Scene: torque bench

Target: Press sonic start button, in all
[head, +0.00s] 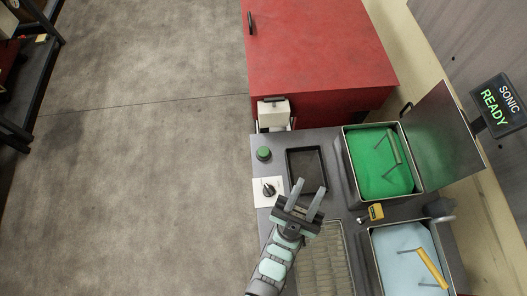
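A round green button (264,153) sits on the grey bench top near its left edge. It is probably the sonic start button; no label is readable on it. A sign (503,105) at the right reads "SONIC READY" in lit letters. My gripper (309,187) is over the bench, below and right of the button, with its two fingers apart and nothing between them. It is clear of the button in the picture; its height above the bench is hard to tell.
A black dial (268,189) on a white plate lies just below the button. A black tray (290,160) is to its right. A green-filled basin (349,165) with an open lid (440,140) and a light-blue-filled basin (378,262) stand further right. A red cabinet (320,50) is behind.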

